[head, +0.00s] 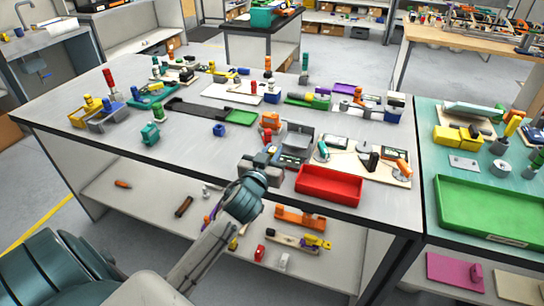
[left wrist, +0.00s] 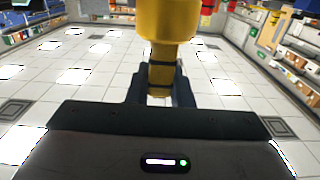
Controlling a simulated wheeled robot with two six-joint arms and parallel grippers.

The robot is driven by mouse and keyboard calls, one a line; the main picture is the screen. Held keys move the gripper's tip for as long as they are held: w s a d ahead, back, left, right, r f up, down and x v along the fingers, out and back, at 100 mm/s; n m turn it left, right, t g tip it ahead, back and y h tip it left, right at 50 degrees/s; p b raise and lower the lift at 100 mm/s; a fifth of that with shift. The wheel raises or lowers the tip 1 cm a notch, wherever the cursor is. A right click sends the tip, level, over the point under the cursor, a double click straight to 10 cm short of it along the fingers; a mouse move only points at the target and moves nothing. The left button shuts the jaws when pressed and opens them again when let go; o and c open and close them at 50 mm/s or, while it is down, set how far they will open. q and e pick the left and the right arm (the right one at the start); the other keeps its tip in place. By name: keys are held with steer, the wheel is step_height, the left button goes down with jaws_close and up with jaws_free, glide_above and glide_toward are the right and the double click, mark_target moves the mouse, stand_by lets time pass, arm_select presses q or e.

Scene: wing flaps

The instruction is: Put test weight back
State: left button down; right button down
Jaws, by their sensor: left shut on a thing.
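My left gripper (head: 264,160) is over the front edge of the grey table, just left of the red tray. In the left wrist view its two dark fingers (left wrist: 159,92) are shut on a yellow piece (left wrist: 167,24), apparently the test weight. It has a wide rounded body and a narrower neck between the fingers; its far end is cut off by the frame. In the head view I cannot make out the held piece. My right gripper is not in view.
The empty red tray (head: 329,186) sits at the table's front edge. A grey box-like device (head: 297,140) stands just behind my gripper, with an orange part (head: 270,121) beyond it. A board with several fixtures lies to the right.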

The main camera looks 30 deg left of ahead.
arm_select(q)
steer(key=shift+w+a, duration=0.3)
steer(key=shift+w, duration=0.1)
steer(key=shift+f, duration=0.15)
step_height(320, 180, down, 3)
steer(key=shift+p, duration=0.3)
steer(key=shift+f, duration=0.15)
steer(key=shift+f, duration=0.1)
steer(key=c, duration=1.3)
jaws_free()
